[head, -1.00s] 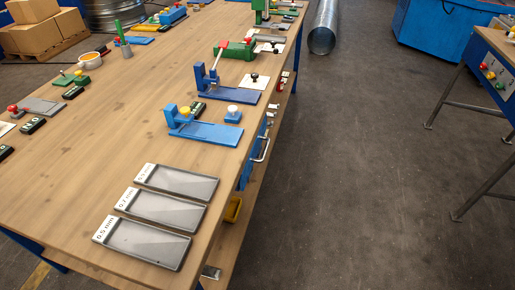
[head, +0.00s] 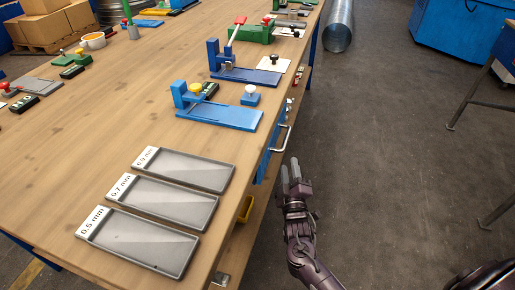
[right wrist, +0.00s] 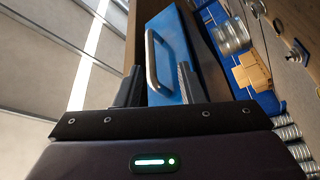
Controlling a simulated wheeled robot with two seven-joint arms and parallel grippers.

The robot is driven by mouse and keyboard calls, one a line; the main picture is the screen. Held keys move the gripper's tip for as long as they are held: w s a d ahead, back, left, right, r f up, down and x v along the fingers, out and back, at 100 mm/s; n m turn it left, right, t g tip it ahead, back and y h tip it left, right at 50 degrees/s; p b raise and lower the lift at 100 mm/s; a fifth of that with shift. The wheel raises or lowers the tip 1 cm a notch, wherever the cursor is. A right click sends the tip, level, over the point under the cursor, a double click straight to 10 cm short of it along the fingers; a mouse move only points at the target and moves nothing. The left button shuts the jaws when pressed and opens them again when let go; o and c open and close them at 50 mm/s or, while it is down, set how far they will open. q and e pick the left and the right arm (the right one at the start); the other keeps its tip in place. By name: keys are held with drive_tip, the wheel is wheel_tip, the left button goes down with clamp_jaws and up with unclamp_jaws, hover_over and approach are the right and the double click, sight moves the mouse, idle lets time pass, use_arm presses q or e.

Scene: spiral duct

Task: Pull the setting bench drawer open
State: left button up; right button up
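The setting bench drawer has a blue front (head: 264,166) under the right edge of the wooden bench top, with a metal bar handle (head: 282,138). In the right wrist view the drawer front (right wrist: 177,50) and its handle (right wrist: 152,60) lie ahead of my fingers. The drawer looks closed. My right gripper (head: 290,167) is beside the bench, a little nearer to me than the handle and apart from it. Its fingers (right wrist: 158,85) are spread and empty, with the handle showing in the gap between them. My left gripper is not in view.
The wooden bench (head: 100,130) carries three grey trays (head: 140,241) and blue fixtures (head: 220,116) near its right edge. A yellow bin (head: 244,209) sits below the bench top. The floor (head: 390,170) right of the bench is clear around my right arm. A spiral duct (head: 338,30) lies farther back.

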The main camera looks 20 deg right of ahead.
drive_tip(key=shift+r+x, duration=0.3)
drive_tip(key=shift+x, duration=1.1)
drive_tip(key=shift+r+x, duration=0.25)
drive_tip(key=shift+x, duration=1.15)
drive_tip(key=shift+r+x, duration=0.3)
drive_tip(key=shift+x, duration=1.1)
drive_tip(key=shift+s+a, duration=0.1)
drive_tip(key=shift+a, duration=0.1)
clamp_jaws()
